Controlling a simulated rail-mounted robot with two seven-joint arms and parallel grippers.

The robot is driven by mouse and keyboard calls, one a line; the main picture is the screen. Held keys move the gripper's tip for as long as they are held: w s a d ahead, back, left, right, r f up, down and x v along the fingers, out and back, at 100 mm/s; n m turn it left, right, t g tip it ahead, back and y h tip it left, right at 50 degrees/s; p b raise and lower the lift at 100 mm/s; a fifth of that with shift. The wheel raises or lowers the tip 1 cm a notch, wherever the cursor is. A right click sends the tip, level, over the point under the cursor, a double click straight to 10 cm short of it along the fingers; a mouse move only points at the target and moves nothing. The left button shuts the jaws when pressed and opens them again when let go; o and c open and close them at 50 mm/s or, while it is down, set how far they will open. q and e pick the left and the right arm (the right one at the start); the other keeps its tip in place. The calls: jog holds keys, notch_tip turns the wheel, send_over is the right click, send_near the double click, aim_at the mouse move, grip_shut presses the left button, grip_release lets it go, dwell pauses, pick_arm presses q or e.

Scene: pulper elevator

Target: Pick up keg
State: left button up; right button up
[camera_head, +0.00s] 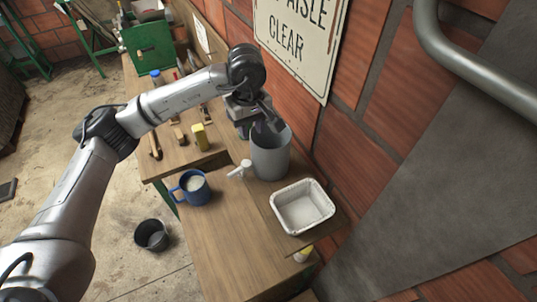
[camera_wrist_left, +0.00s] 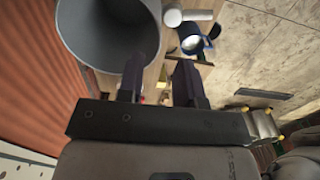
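My left gripper (camera_head: 268,124) is at the keg's far rim, pointing down. In the left wrist view the keg (camera_wrist_left: 108,30) fills the upper left and its inside looks empty. The two dark fingers of the left gripper (camera_wrist_left: 160,78) are apart, with a gap between them. One finger overlaps the keg's rim; I cannot tell whether it touches. My right gripper is not in view.
A foil tray (camera_head: 302,207) sits right of the keg, near the brick wall. A blue mug (camera_head: 191,188) stands left of the tap. A yellow block (camera_head: 201,137) and tools lie behind. A dark bucket (camera_head: 152,236) is on the floor. The bench front (camera_head: 228,250) is clear.

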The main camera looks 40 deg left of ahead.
aim_at(252, 141)
pick_arm(q)
jog(key=shift+w+a+f+p, duration=0.1)
jog(key=shift+f+p, duration=0.45)
jog(key=shift+f, duration=0.65)
jog(key=shift+w+f+p, duration=0.1)
jog(key=shift+f+p, duration=0.4)
jog(key=shift+f, duration=1.2)
grip_shut()
